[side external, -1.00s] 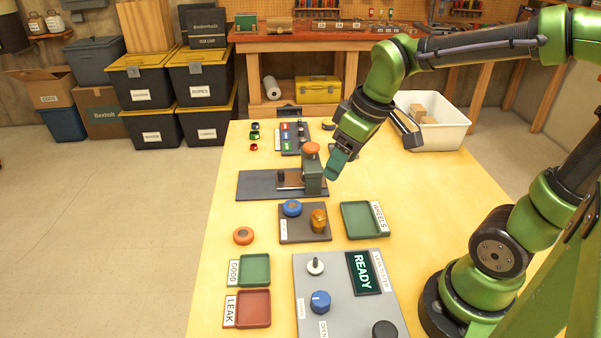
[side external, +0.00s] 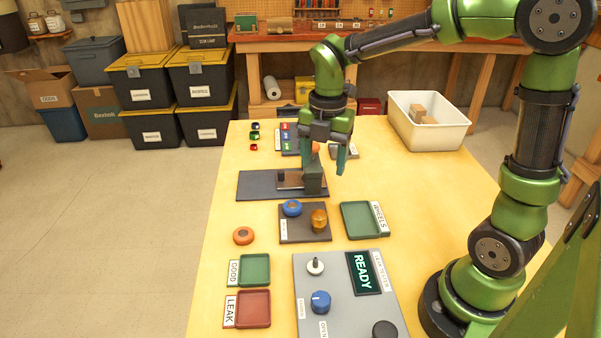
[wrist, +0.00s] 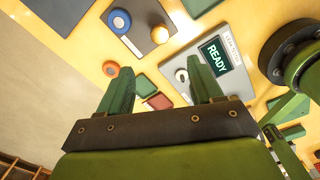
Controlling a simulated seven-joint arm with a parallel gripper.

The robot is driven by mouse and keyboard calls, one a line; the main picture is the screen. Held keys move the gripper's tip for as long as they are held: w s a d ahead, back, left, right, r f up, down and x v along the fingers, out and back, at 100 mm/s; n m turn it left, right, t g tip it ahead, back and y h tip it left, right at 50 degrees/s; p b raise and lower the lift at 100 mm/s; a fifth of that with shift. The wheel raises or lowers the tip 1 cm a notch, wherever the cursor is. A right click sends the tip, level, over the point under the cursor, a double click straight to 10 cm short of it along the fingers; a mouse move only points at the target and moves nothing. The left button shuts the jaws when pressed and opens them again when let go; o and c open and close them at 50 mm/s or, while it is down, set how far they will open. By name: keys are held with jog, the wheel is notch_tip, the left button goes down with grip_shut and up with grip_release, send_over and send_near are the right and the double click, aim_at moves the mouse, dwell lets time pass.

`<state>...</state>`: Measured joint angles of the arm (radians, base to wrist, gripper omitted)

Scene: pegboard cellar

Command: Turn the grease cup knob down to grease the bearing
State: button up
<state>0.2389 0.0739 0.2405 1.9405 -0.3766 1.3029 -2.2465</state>
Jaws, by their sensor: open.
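The bearing block (side external: 313,180) is a dark green upright housing on a dark base plate (side external: 258,186), with a short shaft to its left. An orange knob, apparently the grease cup knob (side external: 316,148), sits on top of it and is partly hidden by my gripper. My gripper (side external: 326,158) points down with its fingers apart, right around or in front of the block's top; I cannot tell whether it touches the knob. In the wrist view, my gripper (wrist: 160,82) is open and empty between its green fingers, and the knob does not show.
A brown plate (side external: 292,236) with a blue wheel (side external: 292,208) and an amber part (side external: 319,219) lies nearer. A white bin (side external: 440,132) stands back right.

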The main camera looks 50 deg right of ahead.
aim_at(319, 214)
notch_tip(319, 214, down, 15)
jog(key=shift+w+a+r, duration=0.1)
jog(key=shift+w+r, duration=0.05)
jog(key=shift+c, duration=0.4)
jog(key=c, duration=1)
